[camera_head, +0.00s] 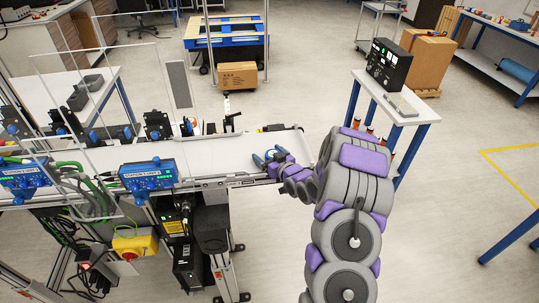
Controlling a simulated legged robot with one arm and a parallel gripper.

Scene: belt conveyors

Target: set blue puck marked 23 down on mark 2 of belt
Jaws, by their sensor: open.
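The white belt (222,157) runs from the left to the middle of the picture, and its right end lies under my gripper (266,157). My arm reaches in from the lower right, and the gripper is open at the belt's right end. Small blue shapes show at its tip. I cannot tell whether they are the fingers or the blue puck marked 23. No number 23 and no mark 2 can be read at this size. I cannot tell whether the gripper touches the belt.
Blue sensor boxes (148,175) line the belt's near side, with clear panels at left. A yellow and red emergency stop box (134,246) hangs below. A small table (399,104) with a black device (388,64) stands right of the belt. Open floor lies behind and at right.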

